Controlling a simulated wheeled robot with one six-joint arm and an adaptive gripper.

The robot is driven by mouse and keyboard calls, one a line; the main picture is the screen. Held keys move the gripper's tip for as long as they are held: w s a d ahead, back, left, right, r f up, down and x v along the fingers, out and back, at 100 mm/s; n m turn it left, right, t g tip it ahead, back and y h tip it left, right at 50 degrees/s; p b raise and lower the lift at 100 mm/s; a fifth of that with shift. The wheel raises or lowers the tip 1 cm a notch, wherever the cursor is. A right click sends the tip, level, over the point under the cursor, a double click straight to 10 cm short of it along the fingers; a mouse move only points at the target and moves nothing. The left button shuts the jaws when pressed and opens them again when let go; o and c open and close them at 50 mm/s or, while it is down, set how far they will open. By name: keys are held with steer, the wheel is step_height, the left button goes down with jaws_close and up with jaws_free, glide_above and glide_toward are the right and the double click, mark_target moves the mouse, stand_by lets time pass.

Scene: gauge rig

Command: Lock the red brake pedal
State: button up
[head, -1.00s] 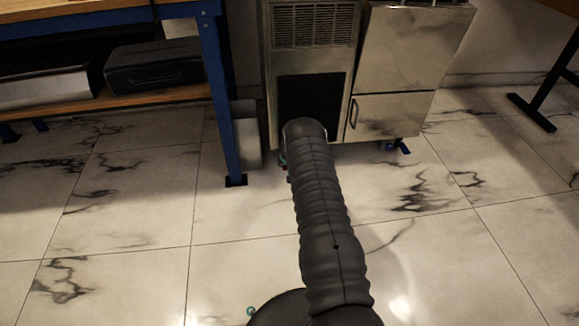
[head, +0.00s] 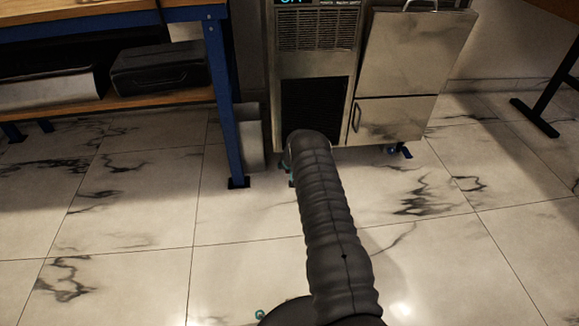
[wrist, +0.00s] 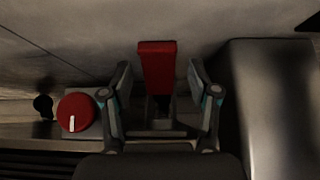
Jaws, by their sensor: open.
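The red brake pedal (wrist: 157,68) shows in the wrist view as a red slab on a dark stem. My gripper (wrist: 158,85) is open, with one finger to the left of the pedal and one to the right. Gaps show between the pedal and both fingers, and nothing is held. How far the pedal lies beyond the fingertips is hard to tell. In the head view my own arm covers the pedal and the gripper.
A red knob (wrist: 77,112) with a white mark sits left of my gripper. A grey block (wrist: 270,105) stands close on the right. The head view shows a metal cabinet (head: 405,65), a blue-legged bench (head: 225,100) and clear marble floor (head: 130,215).

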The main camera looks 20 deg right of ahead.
steer(key=shift+r, duration=0.1)
steer(key=v, duration=1.2)
steer(key=s+a+f+g+y, duration=0.1)
steer(key=s+a+g, duration=0.1)
steer(key=s, duration=0.4)
steer(key=s+a+f+g, duration=0.1)
steer(key=s+g, duration=0.2)
steer(key=s, duration=0.3)
steer(key=s+a+r+n+t+p, duration=0.1)
steer(key=s+a+r, duration=0.4)
steer(key=s+r, duration=0.7)
steer(key=s+a+r+n+t+p, duration=0.1)
steer(key=s+a+r+p, duration=0.3)
steer(key=s+r, duration=0.8)
steer(key=s+a+r+n+t+y+p, duration=0.1)
steer(key=s+a+r, duration=0.6)
steer(key=r, duration=2.1)
steer(key=s+p, duration=0.1)
steer(key=s, duration=0.5)
steer(key=shift+r, duration=0.3)
